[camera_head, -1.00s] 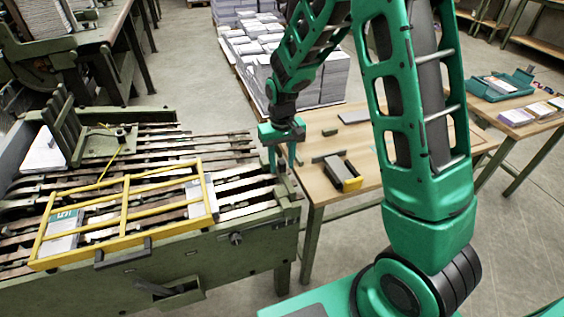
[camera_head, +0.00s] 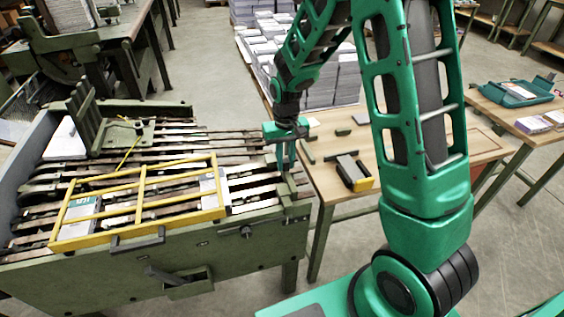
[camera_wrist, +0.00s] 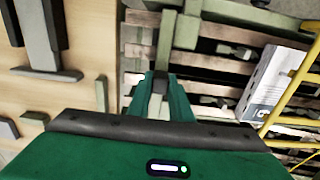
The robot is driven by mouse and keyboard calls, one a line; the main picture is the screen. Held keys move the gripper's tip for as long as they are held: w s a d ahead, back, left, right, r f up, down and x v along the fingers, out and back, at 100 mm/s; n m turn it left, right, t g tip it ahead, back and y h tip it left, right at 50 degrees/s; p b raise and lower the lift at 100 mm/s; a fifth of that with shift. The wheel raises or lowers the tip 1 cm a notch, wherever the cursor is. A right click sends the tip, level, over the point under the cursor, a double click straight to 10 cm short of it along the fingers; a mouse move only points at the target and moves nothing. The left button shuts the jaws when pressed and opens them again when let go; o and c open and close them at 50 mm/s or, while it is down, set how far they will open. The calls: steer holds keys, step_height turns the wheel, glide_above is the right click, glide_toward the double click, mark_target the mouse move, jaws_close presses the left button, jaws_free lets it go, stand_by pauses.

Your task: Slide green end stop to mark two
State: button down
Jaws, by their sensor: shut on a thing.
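My gripper (camera_head: 287,165) points down at the right end of the slatted machine bed (camera_head: 262,208), by the wooden table. In the wrist view its two green fingers (camera_wrist: 160,95) are closed around a narrow grey-green upright piece (camera_wrist: 158,88), seemingly the green end stop. My fingers hide most of it, and its foot on the bed is unclear. Dark green bars (camera_wrist: 187,32) run just beyond it. No numbered mark is legible in either view.
A yellow frame (camera_head: 140,200) lies over the bed to the left, with printed sheets (camera_head: 80,215) under it. The wooden table (camera_head: 335,192) on the right bears a yellow-ended box (camera_head: 355,175) and dark blocks. A green bracket (camera_head: 90,125) stands at the back left.

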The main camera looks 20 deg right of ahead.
steer(key=shift+w+a, duration=0.1)
steer(key=shift+a, duration=0.2)
steer(key=c, duration=1.6)
jaws_free()
steer(key=shift+a, duration=0.1)
steer(key=shift+r, duration=0.15)
step_height(320, 180, up, 10)
steer(key=shift+r, duration=0.25)
